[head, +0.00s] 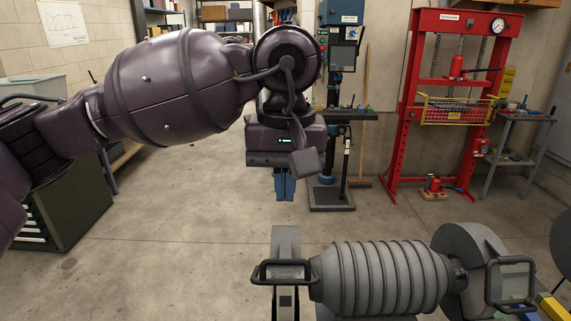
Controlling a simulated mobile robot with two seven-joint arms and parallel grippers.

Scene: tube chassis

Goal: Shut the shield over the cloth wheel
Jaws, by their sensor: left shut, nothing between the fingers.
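A grey double-ended grinding machine (385,277) with a ribbed motor body stands at the bottom of the head view. A narrow grey wheel housing (286,238) is on its left end, with a small black-framed clear shield (285,272) that looks flat and foreshortened. A larger round housing (462,243) is on the right end, with another black-framed shield (510,282) seen more face-on. I cannot tell which housing holds the cloth wheel; the wheels are hidden. My left gripper (284,187) is shut and empty, pointing down, above and behind the left housing, apart from it. My right gripper is out of view.
A red shop press (412,110) stands at the back right beside a small metal table (520,118). A drill press (338,110) is behind my left gripper. A dark drawer cabinet (70,215) is at left. The floor between is clear.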

